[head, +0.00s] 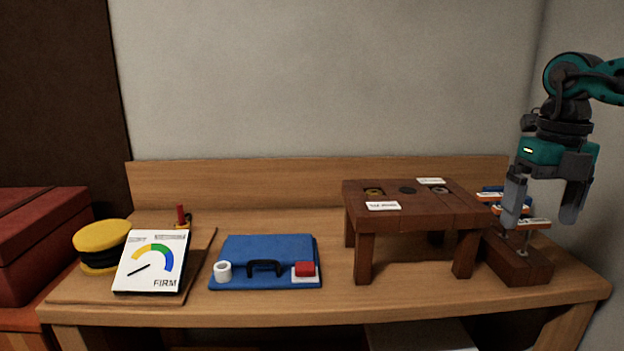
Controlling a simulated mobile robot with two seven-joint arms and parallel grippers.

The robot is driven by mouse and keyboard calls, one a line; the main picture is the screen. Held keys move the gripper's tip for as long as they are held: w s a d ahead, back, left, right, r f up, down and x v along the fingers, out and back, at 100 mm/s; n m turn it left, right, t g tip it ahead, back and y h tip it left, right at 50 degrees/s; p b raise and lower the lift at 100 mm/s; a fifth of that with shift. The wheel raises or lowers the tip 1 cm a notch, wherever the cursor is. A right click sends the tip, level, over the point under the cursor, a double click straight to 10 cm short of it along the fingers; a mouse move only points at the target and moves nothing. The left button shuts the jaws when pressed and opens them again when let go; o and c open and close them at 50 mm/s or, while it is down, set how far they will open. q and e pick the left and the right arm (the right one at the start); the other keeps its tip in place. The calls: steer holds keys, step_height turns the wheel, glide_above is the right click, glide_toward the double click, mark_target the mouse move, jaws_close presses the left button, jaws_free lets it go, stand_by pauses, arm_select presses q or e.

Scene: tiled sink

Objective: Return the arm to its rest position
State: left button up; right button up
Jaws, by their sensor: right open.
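My right gripper (544,205) hangs at the right of the head view with its fingers pointing down. It is open, with a clear gap between the fingers and nothing held. Its fingers appear in front of and above a dark wooden block (517,262) with metal posts and labelled coloured pieces (525,222); I cannot tell whether they touch. My right arm (567,78) comes in from the upper right. My left gripper is not in view.
A small dark wooden table (450,210) stands left of the gripper. A blue board (265,250) with a black handle, a FIRM gauge card (152,262) and a yellow-topped round object (102,236) sit on the wooden desk (400,292). The space above the desk's middle is free.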

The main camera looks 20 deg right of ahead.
steer(key=w+a+f+m+t+y+p, duration=0.2)
steer(key=a+f+m+t+y, duration=0.35)
steer(key=a+f, duration=0.45)
steer(key=w+a+f+m+t+y+p, duration=0.1)
steer(key=w+a+f+m+t+y, duration=0.2)
steer(key=a+f+m+t+y, duration=0.5)
arm_select(q)
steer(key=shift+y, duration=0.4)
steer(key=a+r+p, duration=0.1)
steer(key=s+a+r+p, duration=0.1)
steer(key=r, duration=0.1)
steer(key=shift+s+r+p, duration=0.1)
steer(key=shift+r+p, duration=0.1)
steer(key=shift+p, duration=0.15)
arm_select(e)
steer(key=s+a+f+m+g+h, duration=0.1)
steer(key=s+a+f+m+h, duration=0.4)
steer(key=f+m, duration=0.3)
steer(key=s+a+f+m+g+h, duration=0.1)
steer(key=s+a+f+m+h, duration=0.4)
steer(key=a+f+m, duration=0.3)
steer(key=shift+s+a+f+g+h, duration=0.35)
steer(key=shift+f+h, duration=0.4)
steer(key=shift+f, duration=0.15)
